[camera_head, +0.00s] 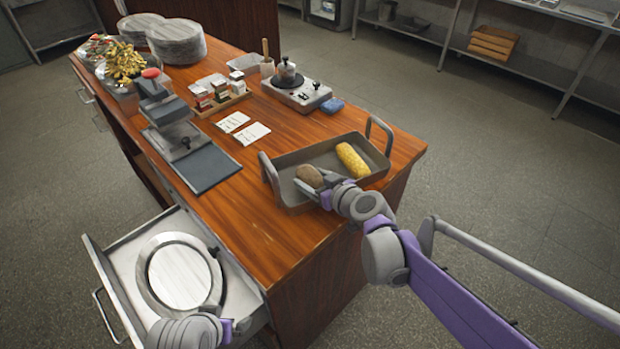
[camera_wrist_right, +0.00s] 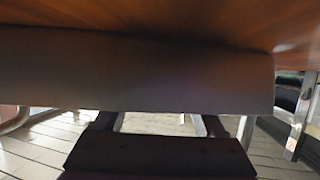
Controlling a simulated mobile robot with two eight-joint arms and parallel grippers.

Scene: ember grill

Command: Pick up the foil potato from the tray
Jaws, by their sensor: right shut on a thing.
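The tray (camera_head: 283,197) is a grey rectangular pan with a raised handle at each end, on the near right part of the wooden table. A brown, potato-shaped thing (camera_head: 310,176) lies at its left side; it looks brown and dull, with no shiny foil visible. A yellow corn cob (camera_head: 352,160) lies to its right. My right gripper (camera_head: 322,182) reaches into the tray from the right and is shut on the potato, partly hiding it. The right wrist view shows a broad grey band and dark gripper parts, but no potato.
An open drawer (camera_head: 100,258) with a round plate (camera_head: 180,275) sticks out at the table's near left side. A small burner (camera_head: 297,92), a blue sponge (camera_head: 332,105) and a press (camera_head: 165,105) stand behind the tray.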

